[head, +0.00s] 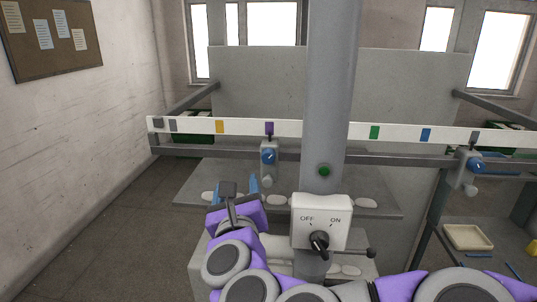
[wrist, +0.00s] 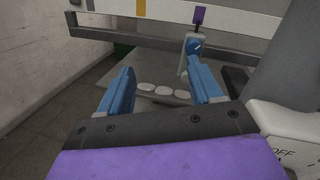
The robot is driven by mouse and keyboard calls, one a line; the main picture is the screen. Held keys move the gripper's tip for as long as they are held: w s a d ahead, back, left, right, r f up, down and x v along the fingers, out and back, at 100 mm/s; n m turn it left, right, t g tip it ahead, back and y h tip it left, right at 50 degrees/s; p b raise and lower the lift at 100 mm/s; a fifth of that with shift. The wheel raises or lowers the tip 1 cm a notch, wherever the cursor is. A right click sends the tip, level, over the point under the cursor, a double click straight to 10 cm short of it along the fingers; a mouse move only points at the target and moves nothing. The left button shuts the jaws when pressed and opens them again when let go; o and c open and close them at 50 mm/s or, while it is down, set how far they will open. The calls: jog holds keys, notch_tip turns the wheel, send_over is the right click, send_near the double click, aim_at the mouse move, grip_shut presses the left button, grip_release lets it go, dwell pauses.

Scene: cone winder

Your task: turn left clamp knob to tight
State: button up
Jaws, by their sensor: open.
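The left clamp (head: 268,175) is a grey block on the rail with a round blue knob (head: 268,156) on its front. The knob bears a pale mark that seems to slant up to the right. A purple tag (head: 269,128) sits above it. In the wrist view the blue knob (wrist: 195,47) shows beyond the right finger, partly hidden by it. My gripper (head: 233,187) is below and left of the knob, apart from it. Its blue fingers are spread and empty in the wrist view (wrist: 160,75).
A grey column (head: 330,90) stands just right of the left clamp, with an OFF/ON switch box (head: 321,222) low on it. Another clamp with a blue knob (head: 474,165) is at the right. A shelf with pale rounded pieces (wrist: 163,91) lies below the rail.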

jog(key=d+f+m+h, duration=0.2)
jog(key=d+m+h, duration=0.15)
jog(key=m, duration=0.25)
jog(key=h+p, duration=0.1)
send_near(267, 159)
jog(key=w, duration=0.9)
jog(key=shift+w+d+r, duration=0.3)
jog(key=c, duration=1.1)
jog(key=shift+o, duration=0.2)
